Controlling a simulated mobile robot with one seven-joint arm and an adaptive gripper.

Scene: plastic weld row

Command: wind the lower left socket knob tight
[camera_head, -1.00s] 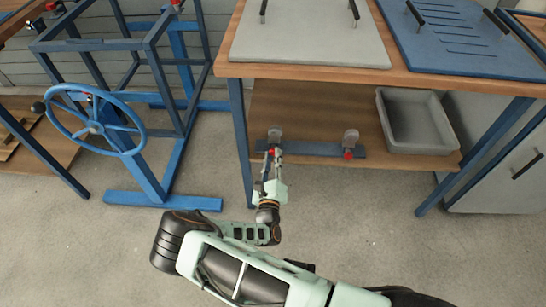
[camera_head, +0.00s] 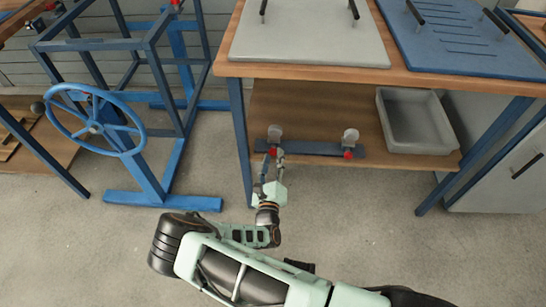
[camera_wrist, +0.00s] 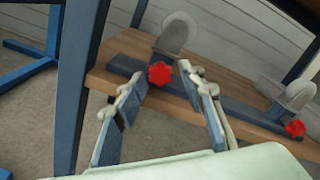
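The lower left socket knob is a red lobed knob (camera_wrist: 160,74) on the front of a dark blue bar (camera_wrist: 232,107). The knob also shows in the head view (camera_head: 272,152), below a pale grey rounded socket (camera_head: 274,133). My gripper (camera_wrist: 161,80) is open, with one fingertip on each side of the knob in the wrist view. The fingertips look apart from the knob, though contact is hard to judge. In the head view my gripper (camera_head: 272,159) is just in front of the bar. How tight the knob is cannot be told.
A second red knob (camera_head: 348,154) and socket (camera_head: 350,136) sit at the bar's right end. A grey bin (camera_head: 415,120) stands right on the wooden shelf (camera_head: 320,105). A blue table leg (camera_head: 240,140) is close left of my gripper. A blue handwheel (camera_head: 95,128) stands further left.

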